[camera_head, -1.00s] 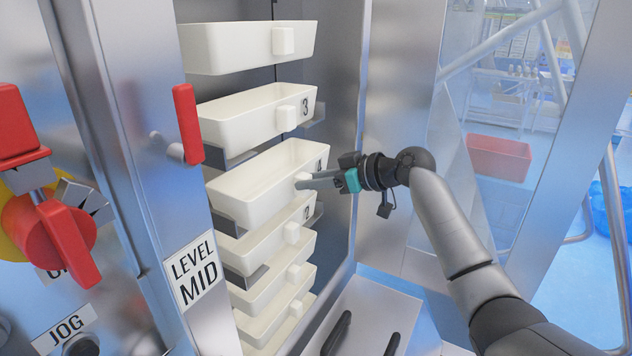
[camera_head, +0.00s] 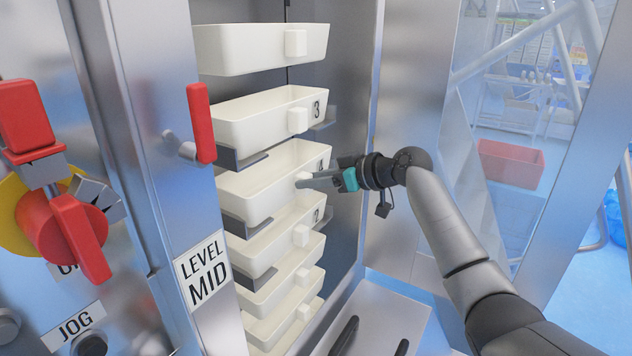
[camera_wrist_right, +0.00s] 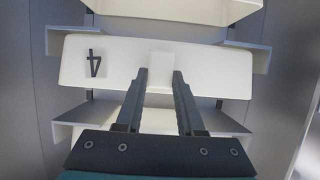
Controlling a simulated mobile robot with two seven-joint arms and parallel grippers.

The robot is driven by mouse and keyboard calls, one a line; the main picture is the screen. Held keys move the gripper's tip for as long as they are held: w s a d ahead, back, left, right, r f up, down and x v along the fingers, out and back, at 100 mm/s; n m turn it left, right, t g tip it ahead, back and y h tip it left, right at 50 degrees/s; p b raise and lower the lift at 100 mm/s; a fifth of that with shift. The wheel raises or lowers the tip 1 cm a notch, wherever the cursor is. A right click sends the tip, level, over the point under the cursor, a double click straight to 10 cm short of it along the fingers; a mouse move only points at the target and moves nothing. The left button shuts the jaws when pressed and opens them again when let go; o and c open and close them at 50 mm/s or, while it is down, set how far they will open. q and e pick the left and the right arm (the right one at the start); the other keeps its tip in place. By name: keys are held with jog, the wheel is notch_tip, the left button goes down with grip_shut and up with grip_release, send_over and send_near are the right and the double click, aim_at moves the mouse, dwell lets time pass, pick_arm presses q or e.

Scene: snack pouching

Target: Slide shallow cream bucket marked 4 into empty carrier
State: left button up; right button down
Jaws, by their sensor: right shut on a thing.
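The shallow cream bucket marked 4 (camera_head: 245,201) sits level in the column of carriers, below the bucket marked 3. Dark grey carrier brackets (camera_head: 247,226) show beneath its side. My right gripper (camera_head: 304,182) is shut on the square knob on the bucket's front. In the right wrist view, the two fingers (camera_wrist_right: 161,76) lie on either side of that knob, and the bucket's front (camera_wrist_right: 120,64) shows the 4 upside down. The bucket's far end is hidden inside the cabinet. My left gripper is not in view.
The bucket marked 3 (camera_head: 262,122) and another cream bucket (camera_head: 255,50) hang above; several more are stacked below. A red handle (camera_head: 201,122) stands on the cabinet's left post. A control panel with a red knob (camera_head: 62,235) is at far left. A red bin (camera_head: 510,164) stands behind the right side.

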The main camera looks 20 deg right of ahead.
jog(key=shift+w+a, duration=0.3)
jog(key=shift+w, duration=0.05)
jog(key=c, duration=0.7)
grip_release()
jog(key=shift+o, duration=1.3)
jog(key=b+v, duration=0.1)
jog(key=v, duration=1.4)
jog(key=shift+r+b, duration=0.15)
jog(key=shift+b, duration=0.15)
jog(key=shift+s, duration=0.1)
